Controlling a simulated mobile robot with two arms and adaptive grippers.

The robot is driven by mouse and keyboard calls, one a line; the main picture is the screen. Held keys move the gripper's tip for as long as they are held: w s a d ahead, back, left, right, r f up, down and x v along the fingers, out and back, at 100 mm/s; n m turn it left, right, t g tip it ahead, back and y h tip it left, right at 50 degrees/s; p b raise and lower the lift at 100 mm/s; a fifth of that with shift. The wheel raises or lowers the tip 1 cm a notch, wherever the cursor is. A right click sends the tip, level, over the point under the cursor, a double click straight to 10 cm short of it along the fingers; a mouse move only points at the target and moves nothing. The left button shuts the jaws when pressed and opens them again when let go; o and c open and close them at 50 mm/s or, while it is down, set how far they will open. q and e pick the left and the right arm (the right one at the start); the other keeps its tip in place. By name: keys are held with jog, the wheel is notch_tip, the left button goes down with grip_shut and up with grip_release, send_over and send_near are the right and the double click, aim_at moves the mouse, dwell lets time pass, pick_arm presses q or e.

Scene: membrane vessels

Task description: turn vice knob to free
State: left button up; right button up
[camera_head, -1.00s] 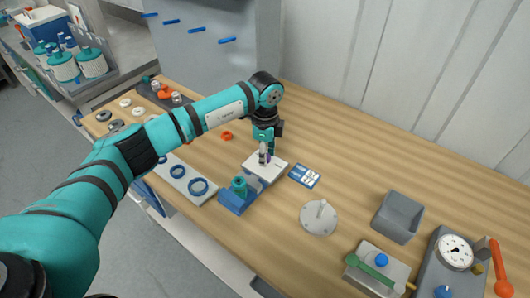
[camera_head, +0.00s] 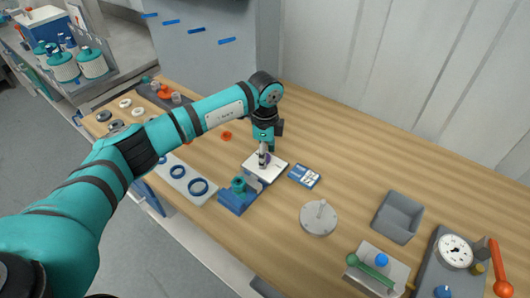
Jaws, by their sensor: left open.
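A small vice-like fixture stands on the wooden bench, with a blue base (camera_head: 236,202), a teal round part (camera_head: 238,185) on top and a white block (camera_head: 278,167) behind it. My left gripper (camera_head: 263,160) points down over the white block, its jaws open. A small purple part (camera_head: 268,157) shows beside the fingers, partly hidden by them. I cannot tell whether the fingers touch it. My right gripper is out of view.
A blue and white card (camera_head: 305,175), a grey disc with a pin (camera_head: 319,217) and a grey bin (camera_head: 398,217) lie to the right. A plate with blue rings (camera_head: 177,172) is on the left. A dial gauge (camera_head: 455,252) stands at the right front.

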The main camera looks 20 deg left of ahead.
pick_arm(q)
notch_tip(320, 180, up, 12)
dwell(0.6)
